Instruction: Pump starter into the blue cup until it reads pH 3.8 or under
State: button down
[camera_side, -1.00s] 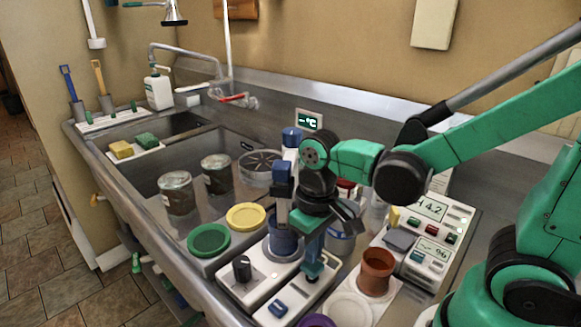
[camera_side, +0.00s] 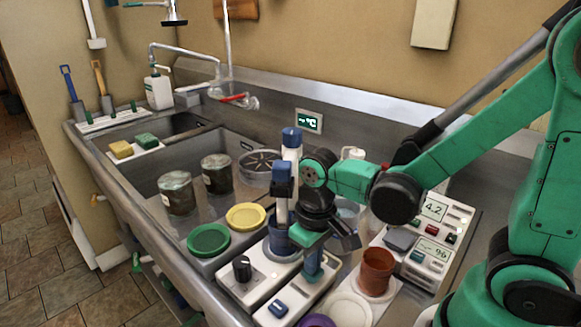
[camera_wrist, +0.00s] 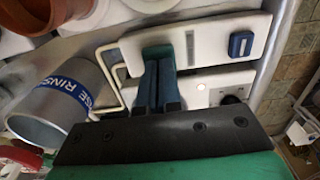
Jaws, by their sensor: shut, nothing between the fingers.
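The blue cup (camera_side: 281,244) stands on a white base with a black knob, partly hidden by a clamp and probe. My gripper (camera_side: 312,258) is just right of it, pointing down. Its blue fingers are shut and empty in the wrist view (camera_wrist: 157,85). The fingertips are close over a teal post (camera_wrist: 157,50) on a white unit with a blue button (camera_side: 278,308); I cannot tell whether they touch it. The meter display (camera_side: 434,208) reads 4.2.
A cup marked RINSE (camera_wrist: 55,115) is beside my gripper. A terracotta cup (camera_side: 377,272) stands to the right. A green lid (camera_side: 208,240) and yellow lid (camera_side: 245,216) lie to the left, with two jars (camera_side: 177,193) in the sink behind.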

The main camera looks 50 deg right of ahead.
jog(key=shift+r, duration=0.1)
jog(key=shift+r, duration=3.45)
jog(key=shift+w+d+r+t, duration=0.2)
jog(key=shift+d+t, duration=0.15)
jog(key=shift+t, duration=0.45)
jog(key=t, duration=0.2)
jog(key=w+d+r+t, duration=0.1)
jog(key=d+t, duration=0.1)
jog(key=t, duration=0.1)
jog(key=shift+w+d+r+t, duration=0.15)
jog(key=shift+w+r+t, duration=0.15)
jog(key=shift+w+r, duration=0.05)
